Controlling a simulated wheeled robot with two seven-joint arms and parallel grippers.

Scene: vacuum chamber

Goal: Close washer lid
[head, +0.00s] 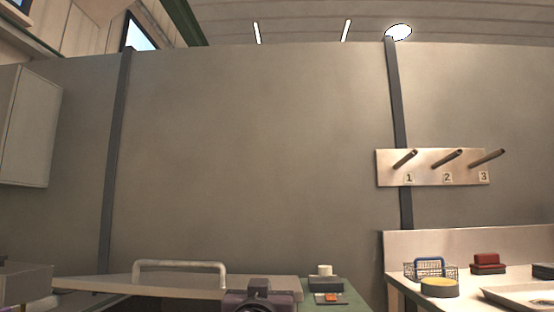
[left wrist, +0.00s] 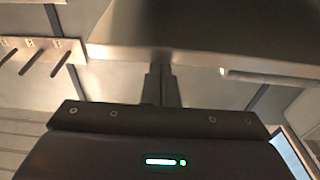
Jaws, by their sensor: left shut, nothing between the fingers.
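The washer lid (head: 110,287) is a flat grey metal panel at the bottom left of the head view, seen nearly edge-on. A pale bar handle (head: 180,264) stands up from it. In the left wrist view, which is turned over, the lid (left wrist: 215,25) fills the top, with its handle (left wrist: 270,77) at the right. My left gripper (left wrist: 162,70) is shut and empty, its fingertips at the lid's edge; I cannot tell whether they touch. A dark purple part of my arm shows at the bottom of the head view. My right gripper is not in view. The washer's body is hidden.
A green surface (head: 350,302) right of the lid holds a small block with a white knob (head: 325,271). Further right, a bench (head: 470,296) carries a wire basket (head: 440,271), a yellow-topped round pad (head: 439,288) and a tray (head: 525,296). A numbered peg rack (head: 432,168) hangs on the wall.

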